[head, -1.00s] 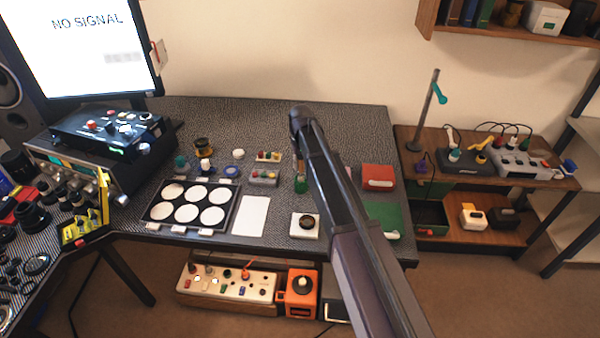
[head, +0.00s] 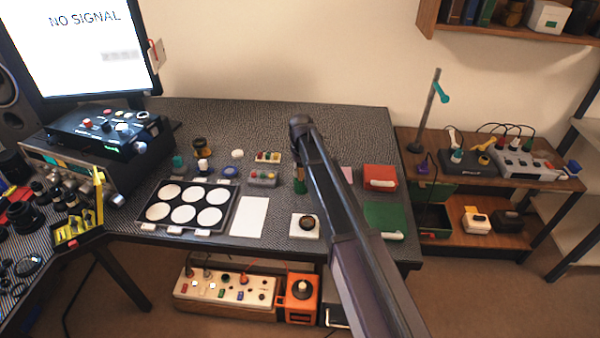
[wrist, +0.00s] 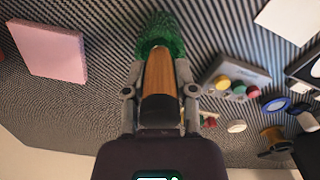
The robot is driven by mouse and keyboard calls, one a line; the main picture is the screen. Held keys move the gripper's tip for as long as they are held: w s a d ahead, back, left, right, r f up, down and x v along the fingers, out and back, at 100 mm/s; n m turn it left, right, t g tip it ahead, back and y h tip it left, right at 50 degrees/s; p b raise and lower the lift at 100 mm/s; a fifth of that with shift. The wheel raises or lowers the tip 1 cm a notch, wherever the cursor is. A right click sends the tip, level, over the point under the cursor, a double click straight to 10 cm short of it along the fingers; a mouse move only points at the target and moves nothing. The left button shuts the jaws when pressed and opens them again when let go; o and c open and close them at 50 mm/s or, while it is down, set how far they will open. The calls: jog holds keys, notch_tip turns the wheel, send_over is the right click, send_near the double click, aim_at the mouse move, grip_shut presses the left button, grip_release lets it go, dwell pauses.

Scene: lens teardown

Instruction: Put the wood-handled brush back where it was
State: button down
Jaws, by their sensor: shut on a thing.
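The wood-handled brush (wrist: 157,72) is in my gripper (wrist: 158,88), with a finger on each side of its brown handle in the wrist view. At the handle's far end is a green textured part (wrist: 161,33). I cannot tell whether this is the brush's bristles or a green holder around its end. In the head view, the green part (head: 299,187) shows low beside my arm, over the patterned bench (head: 270,125). My arm hides most of the gripper and brush there.
A pink block (wrist: 48,50) lies beside the brush. A grey box with coloured knobs (head: 262,178) is to the left, and a white pad with a dark ring (head: 305,226) is nearer the front. A red box (head: 380,178) and green mat (head: 384,219) lie right. The back bench is clear.

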jog(key=shift+f, duration=0.2)
jog(key=shift+c, duration=2.1)
grip_release()
jog(key=shift+r, duration=0.2)
notch_tip(320, 180, up, 12)
jog(key=p, duration=1.2)
jog(key=s+d+m, duration=0.4)
jog(key=s+d, duration=1.8)
jog(key=s, duration=0.4)
jog(key=shift+d, duration=0.3)
